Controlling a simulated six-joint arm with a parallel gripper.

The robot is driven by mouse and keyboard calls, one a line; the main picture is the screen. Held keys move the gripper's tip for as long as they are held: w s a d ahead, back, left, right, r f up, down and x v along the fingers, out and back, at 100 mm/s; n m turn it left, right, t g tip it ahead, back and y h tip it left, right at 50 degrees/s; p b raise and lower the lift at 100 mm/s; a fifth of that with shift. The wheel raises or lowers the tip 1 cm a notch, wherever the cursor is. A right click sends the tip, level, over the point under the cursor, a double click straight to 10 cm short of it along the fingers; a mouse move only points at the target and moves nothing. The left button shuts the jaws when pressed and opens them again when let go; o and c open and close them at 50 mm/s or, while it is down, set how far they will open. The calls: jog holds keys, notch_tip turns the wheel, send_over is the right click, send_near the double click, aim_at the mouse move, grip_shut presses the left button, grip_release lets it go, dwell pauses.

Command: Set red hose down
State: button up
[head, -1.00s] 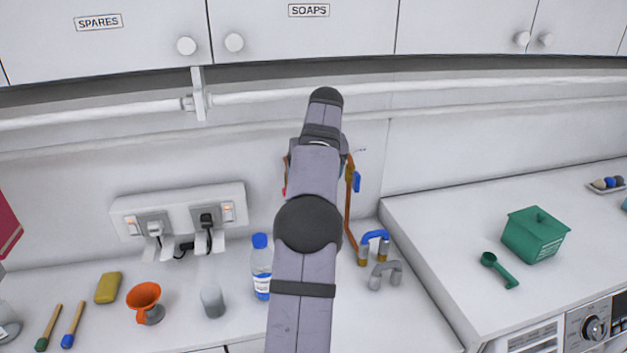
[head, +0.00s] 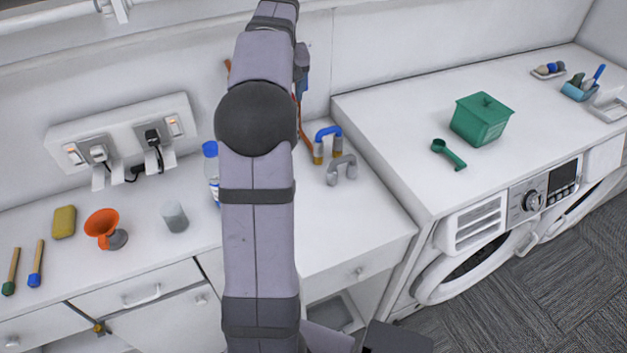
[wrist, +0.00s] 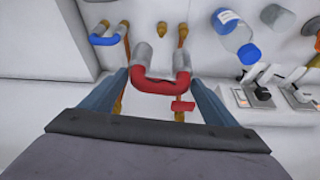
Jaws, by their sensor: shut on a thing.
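The red hose (wrist: 158,86) is a U-shaped red piece with grey ends. In the wrist view it lies between the two fingers of my gripper (wrist: 157,80), which is shut on it. Its grey ends point toward the picture's top. Two brass stubs (wrist: 184,30) show just beyond them; I cannot tell whether the hose touches them. In the head view my arm hides most of the gripper and the hose.
A blue hose (head: 327,133) and a grey hose (head: 342,166) are on the counter right of my arm. A bottle (head: 211,165) and grey cup (head: 174,216) stand to the left. Sockets (head: 120,138) are on the wall. The washer top (head: 400,115) has free room.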

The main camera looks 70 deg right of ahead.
jog(key=s+a+f+m+g+b, duration=0.1)
jog(key=s+a+f+m+b, duration=0.3)
jog(key=s+a+f, duration=1)
jog(key=shift+n+h, duration=0.3)
jog(key=shift+s+d+f+p, duration=0.1)
jog(key=shift+d+f+p, duration=0.1)
jog(key=shift+f, duration=1.35)
jog(key=shift+s+d+f+p, duration=0.1)
jog(key=shift+d+f, duration=0.05)
jog(key=shift+f, duration=1.4)
jog(key=shift+s+d+f+p, duration=0.1)
jog(key=shift+d+f, duration=0.1)
jog(key=shift+f, duration=1.35)
jog(key=shift+f, duration=0.2)
jog(key=o, duration=1.1)
jog(key=shift+r, duration=0.15)
